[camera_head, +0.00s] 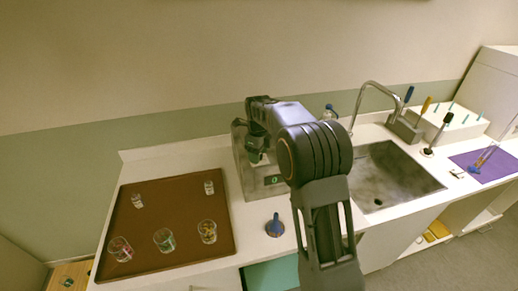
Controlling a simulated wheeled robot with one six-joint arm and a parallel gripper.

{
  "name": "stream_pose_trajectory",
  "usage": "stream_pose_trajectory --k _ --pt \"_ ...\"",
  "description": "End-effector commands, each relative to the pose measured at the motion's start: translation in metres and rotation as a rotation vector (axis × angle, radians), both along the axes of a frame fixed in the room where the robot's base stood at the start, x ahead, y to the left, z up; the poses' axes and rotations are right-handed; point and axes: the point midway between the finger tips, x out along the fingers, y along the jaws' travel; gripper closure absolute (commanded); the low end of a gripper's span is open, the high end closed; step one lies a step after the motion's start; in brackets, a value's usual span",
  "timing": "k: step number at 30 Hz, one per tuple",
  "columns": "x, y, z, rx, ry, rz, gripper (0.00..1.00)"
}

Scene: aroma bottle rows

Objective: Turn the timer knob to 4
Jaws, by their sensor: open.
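A grey box-shaped device (243,178) stands on the counter right of the brown tray. A small dark display (273,180) with a green digit, seemingly 0, is on its front. My gripper (257,154) is at the upper front of this device, pointing down, partly behind my own arm. It appears open with nothing clearly held. A timer knob cannot be made out for certain; my gripper and arm cover part of the device. A blue knob-like piece on a round grey base (275,228) stands on the counter in front of the device, apart from my gripper.
A brown tray (135,225) with several glasses lies at the left. A sink (400,178) with a curved tap (374,88) is at the right. Beyond it are a rack with upright tools (458,122) and a purple mat (489,172). The wall is close behind the device.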

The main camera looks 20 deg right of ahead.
Motion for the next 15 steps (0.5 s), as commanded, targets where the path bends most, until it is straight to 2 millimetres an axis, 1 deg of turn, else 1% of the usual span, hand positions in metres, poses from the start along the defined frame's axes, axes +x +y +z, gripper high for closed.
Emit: stream_pose_trajectory --k 2,5,15 --pt "0.0 0.0 0.004 0.0 -0.001 0.0 0.43" --pt "0.001 0.0 0.016 0.0 -0.004 0.0 0.43" --pt "0.0 0.0 0.085 0.0 -0.005 0.0 0.43"
